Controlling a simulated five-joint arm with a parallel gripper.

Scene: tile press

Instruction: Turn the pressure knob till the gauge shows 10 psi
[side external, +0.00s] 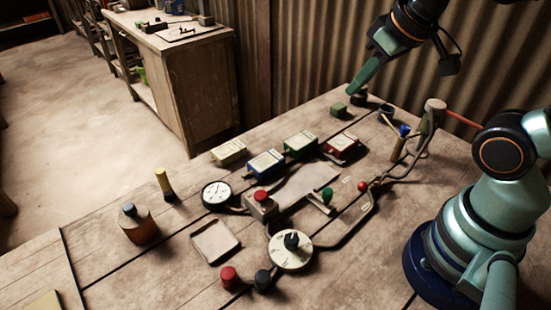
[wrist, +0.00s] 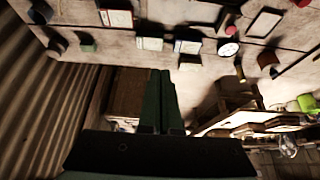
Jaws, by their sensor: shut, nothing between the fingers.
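The round white gauge (side external: 215,193) with a black rim stands on the bench, left of the middle. Its needle is too small to read. A black knob (side external: 291,240) sits on a round white dial plate (side external: 283,260) near the front, probably the pressure knob. My gripper (side external: 353,92) is shut and empty at the back of the bench, far from both, over a dark small block. In the wrist view my gripper's closed fingers (wrist: 160,76) point up the picture, and the gauge (wrist: 228,48) shows at upper right. I cannot make out the knob there.
A red button box (side external: 261,206), a green-topped lever (side external: 326,197) and a red-knobbed lever (side external: 363,187) stand around the dial. Yellow, blue, green and red boxes (side external: 300,144) line the back. An empty tray (side external: 214,241) lies left of the dial. Bottles stand at the left.

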